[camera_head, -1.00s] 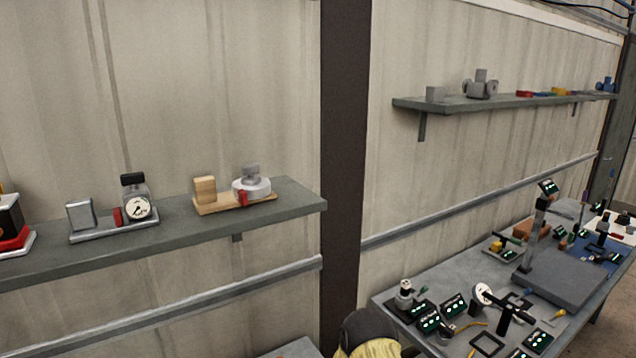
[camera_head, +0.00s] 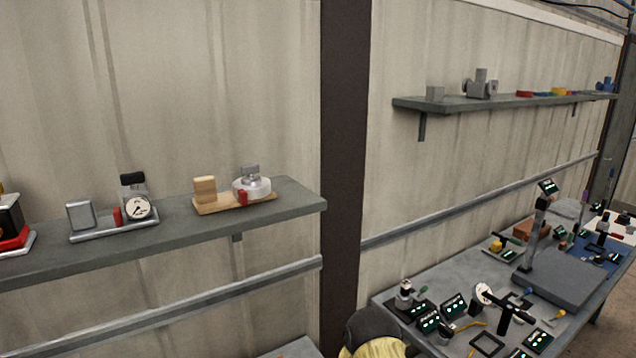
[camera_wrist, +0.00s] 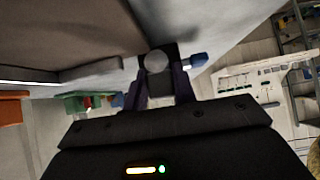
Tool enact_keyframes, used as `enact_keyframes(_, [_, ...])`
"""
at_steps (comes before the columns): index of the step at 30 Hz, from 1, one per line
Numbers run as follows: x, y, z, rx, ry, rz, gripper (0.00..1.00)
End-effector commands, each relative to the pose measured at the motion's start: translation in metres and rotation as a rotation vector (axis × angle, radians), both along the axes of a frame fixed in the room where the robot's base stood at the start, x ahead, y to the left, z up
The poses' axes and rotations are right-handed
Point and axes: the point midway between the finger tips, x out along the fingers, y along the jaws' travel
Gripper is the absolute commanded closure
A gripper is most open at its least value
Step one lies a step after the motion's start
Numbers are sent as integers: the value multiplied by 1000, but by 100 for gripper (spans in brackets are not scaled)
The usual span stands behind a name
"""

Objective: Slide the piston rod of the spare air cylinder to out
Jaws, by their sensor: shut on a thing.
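My gripper (camera_wrist: 160,86) shows in the wrist view with its two dark fingers close together. It is shut on a dark block with a round grey face (camera_wrist: 156,62). A small blue part (camera_wrist: 197,60) shows just right of the fingertips; I cannot tell whether it is joined to the held piece. I cannot make out the spare air cylinder or its rod for sure in either view. The gripper is not visible in the head view.
In the head view, a left shelf (camera_head: 290,195) holds a dial gauge (camera_head: 137,207) and a wooden block (camera_head: 205,189). A higher right shelf (camera_head: 410,104) carries grey and coloured parts. A crowded workbench (camera_head: 385,298) stands below it. A dark post (camera_head: 345,150) stands between the shelves.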

Motion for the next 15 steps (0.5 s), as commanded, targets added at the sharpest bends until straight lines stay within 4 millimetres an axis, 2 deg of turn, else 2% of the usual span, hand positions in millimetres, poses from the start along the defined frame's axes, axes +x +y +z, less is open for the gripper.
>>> enact_keyframes(15, [5,-9,-1,-5,-1,-1,100])
